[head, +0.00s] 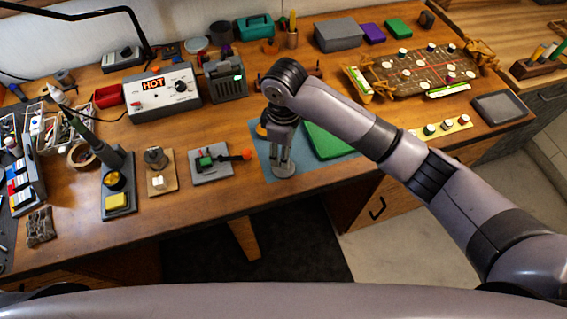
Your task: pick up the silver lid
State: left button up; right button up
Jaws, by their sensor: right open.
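A small round silver piece, which looks like the silver lid (284,173), lies near the front edge of the blue mat (262,160). My right gripper (284,163) points straight down over it, with its fingers apart. The fingertips are at or just above the lid and partly hide it. I cannot tell whether they touch it. My left gripper is not in view.
A grey clamp fixture (211,165) stands to the left, with a soldering iron stand (116,190) further left.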

jog(key=shift+f+p, duration=0.35)
jog(key=shift+f, duration=0.2)
notch_tip(320, 180, down, 4)
jog(key=shift+w+r+p, duration=0.15)
jog(key=shift+p, duration=0.5)
jog(key=shift+f, duration=0.35)
jog(key=shift+c, duration=0.2)
jog(key=c, duration=0.9)
